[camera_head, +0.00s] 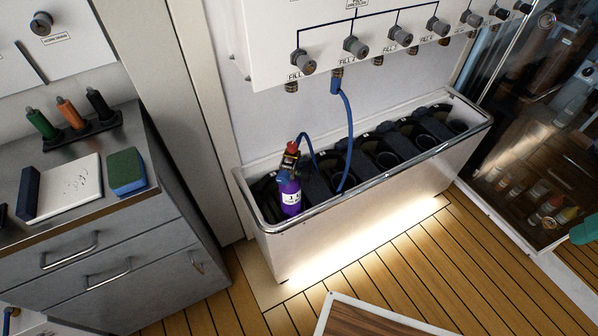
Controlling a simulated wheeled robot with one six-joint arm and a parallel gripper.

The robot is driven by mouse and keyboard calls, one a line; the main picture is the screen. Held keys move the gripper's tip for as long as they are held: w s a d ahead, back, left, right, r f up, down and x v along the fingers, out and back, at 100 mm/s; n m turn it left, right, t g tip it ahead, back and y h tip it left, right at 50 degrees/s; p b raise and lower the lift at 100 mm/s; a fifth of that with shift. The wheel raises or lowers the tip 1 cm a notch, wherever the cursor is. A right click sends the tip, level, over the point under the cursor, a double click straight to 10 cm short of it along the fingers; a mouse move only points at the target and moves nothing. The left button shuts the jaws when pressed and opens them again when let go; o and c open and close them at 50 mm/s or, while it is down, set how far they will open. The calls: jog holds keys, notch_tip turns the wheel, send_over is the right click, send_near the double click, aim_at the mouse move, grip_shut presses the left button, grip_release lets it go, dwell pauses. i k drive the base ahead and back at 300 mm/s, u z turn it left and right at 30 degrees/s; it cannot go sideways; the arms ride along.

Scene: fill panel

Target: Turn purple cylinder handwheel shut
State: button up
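The purple cylinder (290,197) stands upright in the left end of the white trough (340,225), with a white label on its front. On its top is a dark and brass valve with a small red handwheel (292,147). A blue hose (346,125) hangs from a fitting under the fill panel (330,70) and dips into the trough. A blue hose loop also rises beside the cylinder's valve. Whether the handwheel is open or shut cannot be told.
Several grey knobs line the fill panel above the trough. A steel drawer cabinet (100,240) with markers, a white board and a green-blue sponge (126,172) stands left. A glass-fronted case (545,120) is right. Wooden floor (400,260) is open in front; a brown-topped surface (375,318) edges in below.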

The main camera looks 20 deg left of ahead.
aim_at(305, 174)
jog(key=u, duration=1.45)
jog(key=k, duration=0.8)
jog(key=u, duration=0.75)
jog(key=i, duration=0.4)
jog(key=z, duration=1.15)
